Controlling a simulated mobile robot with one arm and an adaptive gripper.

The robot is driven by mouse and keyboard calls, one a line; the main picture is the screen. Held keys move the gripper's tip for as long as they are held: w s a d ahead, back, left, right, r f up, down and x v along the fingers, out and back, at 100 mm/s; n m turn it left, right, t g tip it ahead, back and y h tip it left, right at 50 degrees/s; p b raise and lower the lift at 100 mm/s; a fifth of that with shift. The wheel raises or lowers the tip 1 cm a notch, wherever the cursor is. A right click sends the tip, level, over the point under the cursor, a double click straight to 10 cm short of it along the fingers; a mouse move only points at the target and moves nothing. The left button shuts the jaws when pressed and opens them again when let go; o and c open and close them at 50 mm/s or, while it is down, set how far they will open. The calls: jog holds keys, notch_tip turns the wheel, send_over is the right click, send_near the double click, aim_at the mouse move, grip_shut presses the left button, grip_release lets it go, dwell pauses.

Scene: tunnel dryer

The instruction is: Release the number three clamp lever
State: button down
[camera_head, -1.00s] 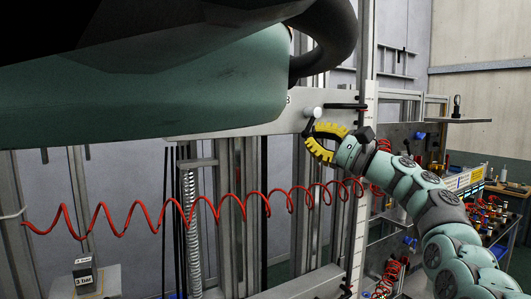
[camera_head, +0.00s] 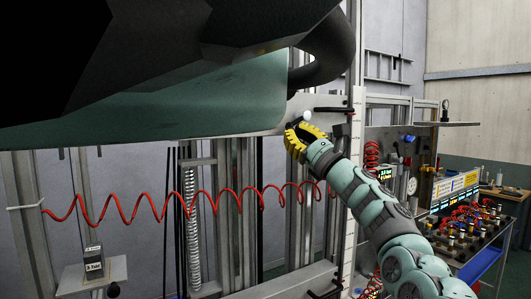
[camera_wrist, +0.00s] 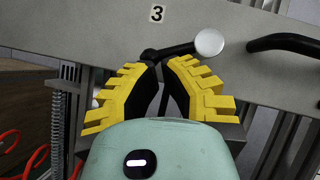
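The number 3 clamp lever (camera_wrist: 178,50) is a short black arm with a white round knob (camera_wrist: 210,42), on a grey plate below the label "3" (camera_wrist: 157,14). In the wrist view its arm runs rightward from a dark pivot. My gripper (camera_wrist: 161,66) has yellow ridged fingers with dark inner pads; its tips are just below the lever arm, with a narrow gap between them. No grip on the lever shows; contact is unclear. In the head view the knob (camera_head: 307,117) shows just above my gripper (camera_head: 299,126).
A black bar handle (camera_wrist: 285,43) is right of the knob. A red coiled hose (camera_head: 170,207) hangs below the plate. A small block (camera_head: 93,262) stands on a shelf at lower left. A bench with fittings (camera_head: 475,230) is at right.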

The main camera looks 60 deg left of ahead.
jog(key=shift+s+a+r, duration=0.1)
jog(key=shift+s+r, duration=0.25)
jog(key=shift+s, duration=0.1)
jog(key=shift+s+r, duration=0.3)
jog(key=shift+r, duration=0.05)
dwell(0.4)
jog(key=d+f+b, duration=0.9)
jog(key=shift+s+f, duration=0.25)
jog(key=shift+f, duration=0.05)
dwell(0.9)
jog(key=shift+w, duration=0.1)
dwell(0.5)
